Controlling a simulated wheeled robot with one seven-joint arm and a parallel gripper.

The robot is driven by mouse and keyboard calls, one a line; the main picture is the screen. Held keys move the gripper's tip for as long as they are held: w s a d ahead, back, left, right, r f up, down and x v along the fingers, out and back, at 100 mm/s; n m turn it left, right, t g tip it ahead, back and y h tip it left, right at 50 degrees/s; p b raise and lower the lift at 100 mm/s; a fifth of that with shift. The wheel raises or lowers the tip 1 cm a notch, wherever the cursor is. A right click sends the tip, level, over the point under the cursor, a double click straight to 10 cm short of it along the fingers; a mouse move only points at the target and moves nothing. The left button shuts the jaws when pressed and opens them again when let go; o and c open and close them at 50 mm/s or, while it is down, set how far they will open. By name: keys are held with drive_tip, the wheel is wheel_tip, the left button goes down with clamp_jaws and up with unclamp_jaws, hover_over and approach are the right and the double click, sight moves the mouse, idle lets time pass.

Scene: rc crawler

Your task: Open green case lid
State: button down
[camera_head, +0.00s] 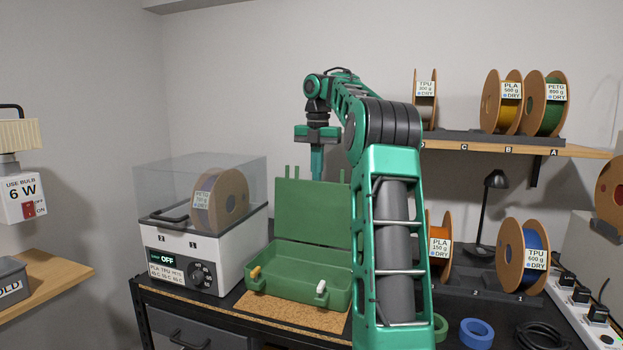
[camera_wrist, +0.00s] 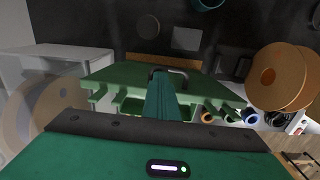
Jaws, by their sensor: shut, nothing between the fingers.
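The green case (camera_head: 298,273) stands on the bench with its lid (camera_head: 313,213) raised upright at the back. My gripper (camera_head: 317,172) is shut and empty, pointing down at the top edge of the lid. In the wrist view my gripper's fingers (camera_wrist: 162,100) are together, over the green lid (camera_wrist: 125,75). I cannot tell whether they touch it.
A dryer box (camera_head: 195,255) with a spool (camera_head: 220,200) under a clear cover stands left of the case. A cork mat (camera_head: 290,313) lies at the case's front. Shelves with several spools (camera_head: 501,102) are at right, with a blue tape roll (camera_head: 477,333) on the bench.

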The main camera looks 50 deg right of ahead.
drive_tip(key=shift+f, duration=0.75)
wheel_tip(320, 180, up, 9)
